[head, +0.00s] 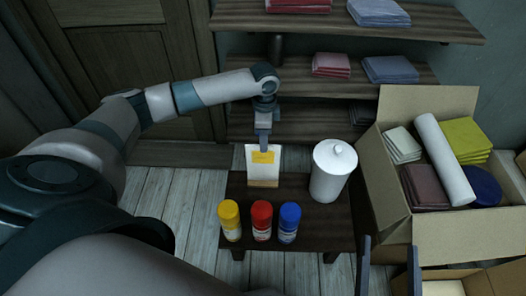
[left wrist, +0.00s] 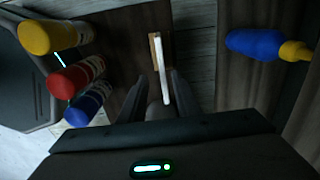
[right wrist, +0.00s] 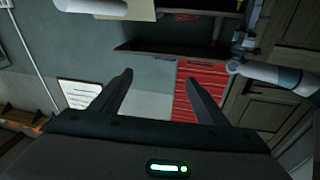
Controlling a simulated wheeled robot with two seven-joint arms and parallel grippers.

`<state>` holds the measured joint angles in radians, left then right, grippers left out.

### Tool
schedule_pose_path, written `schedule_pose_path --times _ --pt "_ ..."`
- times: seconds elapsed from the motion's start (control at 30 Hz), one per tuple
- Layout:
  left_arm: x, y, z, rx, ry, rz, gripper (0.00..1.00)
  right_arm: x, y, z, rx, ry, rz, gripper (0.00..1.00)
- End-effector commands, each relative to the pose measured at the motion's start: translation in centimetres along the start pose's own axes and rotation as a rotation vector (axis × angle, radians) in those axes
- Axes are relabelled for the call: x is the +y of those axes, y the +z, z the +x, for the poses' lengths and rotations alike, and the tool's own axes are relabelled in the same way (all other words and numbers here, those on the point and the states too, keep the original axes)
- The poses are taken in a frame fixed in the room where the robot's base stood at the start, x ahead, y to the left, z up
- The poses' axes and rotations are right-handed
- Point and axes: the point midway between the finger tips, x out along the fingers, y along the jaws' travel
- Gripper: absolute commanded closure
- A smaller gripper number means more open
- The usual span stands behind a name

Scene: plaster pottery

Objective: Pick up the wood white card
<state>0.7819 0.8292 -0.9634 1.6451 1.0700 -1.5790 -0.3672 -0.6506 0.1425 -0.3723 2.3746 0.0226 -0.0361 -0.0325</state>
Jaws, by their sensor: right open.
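The wood white card (head: 251,163) is a white card with a yellow patch, upright on a wooden base, at the back left of the small dark table. In the left wrist view the card (left wrist: 160,66) shows edge-on as a thin white strip. My left gripper (head: 264,145) is at the card's top edge, with one finger in front of its face. In the left wrist view its fingers (left wrist: 164,80) lie close on either side of the card; whether they touch it is unclear. My right gripper (right wrist: 160,80) is open and empty.
A lidded white canister (head: 332,172) stands right of the card. Yellow (head: 229,222), red (head: 262,222) and blue (head: 289,222) bottles line the front of the table (head: 330,225). A cardboard box (head: 382,180) with cloths and a white roll is at right. Shelves (head: 230,120) are behind.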

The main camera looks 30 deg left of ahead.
Motion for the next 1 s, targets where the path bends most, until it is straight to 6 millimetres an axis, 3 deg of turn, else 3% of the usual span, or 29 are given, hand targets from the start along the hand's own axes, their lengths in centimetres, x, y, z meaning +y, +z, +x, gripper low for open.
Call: schedule_pose_path --times 0.6,1.0 --pt "-0.5 0.4 4.7 -0.001 0.001 0.0 0.7 -1.8 -5.5 -1.6 0.322 -0.03 -0.008 0.32" --pt "-0.5 0.4 5.1 0.0 0.0 0.001 0.7 -2.0 -6.2 -1.9 0.356 -0.032 -0.008 0.32"
